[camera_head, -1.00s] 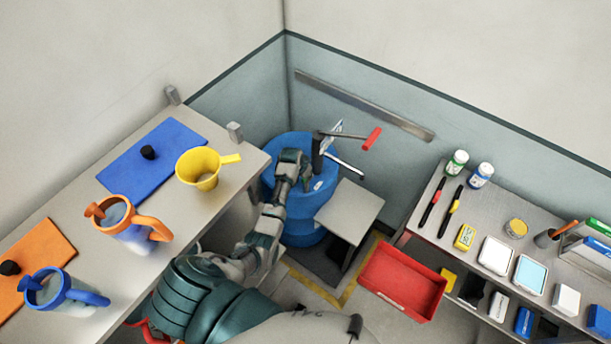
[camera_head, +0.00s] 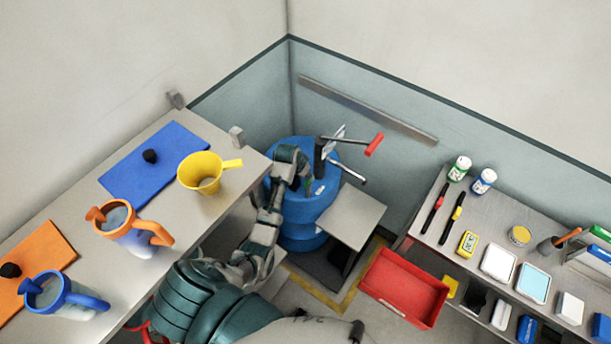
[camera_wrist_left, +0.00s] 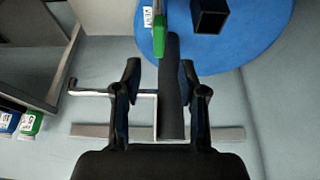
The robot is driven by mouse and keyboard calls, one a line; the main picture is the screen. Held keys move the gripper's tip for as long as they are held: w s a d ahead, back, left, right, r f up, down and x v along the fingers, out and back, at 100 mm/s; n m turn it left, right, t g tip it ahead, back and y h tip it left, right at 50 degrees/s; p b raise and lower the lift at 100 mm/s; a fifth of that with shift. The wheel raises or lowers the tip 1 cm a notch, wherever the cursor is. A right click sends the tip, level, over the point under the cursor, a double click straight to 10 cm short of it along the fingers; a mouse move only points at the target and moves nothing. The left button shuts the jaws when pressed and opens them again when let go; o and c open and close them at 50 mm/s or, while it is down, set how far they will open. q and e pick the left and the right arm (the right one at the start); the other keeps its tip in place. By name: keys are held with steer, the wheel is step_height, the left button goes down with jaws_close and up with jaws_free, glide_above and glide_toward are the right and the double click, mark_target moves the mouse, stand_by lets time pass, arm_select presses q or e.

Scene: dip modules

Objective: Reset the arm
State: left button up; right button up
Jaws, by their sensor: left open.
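My left arm comes in from the bottom of the head view, and its gripper (camera_head: 302,178) is over the top of a blue drum (camera_head: 308,222). In the left wrist view the gripper (camera_wrist_left: 160,72) is open. A dark upright bar (camera_wrist_left: 172,95) and a green-ended strip (camera_wrist_left: 160,58) show between its fingers; I cannot tell whether they touch. The blue drum top (camera_wrist_left: 270,30) and a black square tube (camera_wrist_left: 211,14) lie beyond. A crank with a red handle (camera_head: 374,144) stands at the drum. My right gripper is not in view.
The left bench holds a yellow jug (camera_head: 202,172), an orange-handled mug (camera_head: 130,232), a blue-handled mug (camera_head: 62,296) and a blue mat (camera_head: 135,190). A grey stand (camera_head: 352,212) and red bin (camera_head: 403,288) are right of the drum. A cluttered shelf (camera_head: 480,210) stands at right.

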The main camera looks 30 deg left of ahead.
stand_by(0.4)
arm_select(q)
steer(key=s+d+f, duration=0.1)
steer(key=s+d, duration=0.4)
steer(key=s, duration=0.6)
steer(key=s+d+m+g, duration=0.1)
steer(key=s+d, duration=0.4)
steer(key=s, duration=0.6)
steer(key=s+d+f, duration=0.1)
steer(key=s+d, duration=0.4)
steer(key=s, duration=0.6)
step_height(320, 180, down, 33)
steer(key=s+g+b, duration=0.1)
steer(key=s+b, duration=0.2)
steer(key=b, duration=0.3)
steer(key=s+a+f+g+b, duration=0.1)
steer(key=s+a+f+b, duration=0.2)
steer(key=s+f, duration=1.3)
steer(key=shift+s+a+f+g, duration=0.15)
steer(key=shift+f+g, duration=0.15)
steer(key=shift+f, duration=0.6)
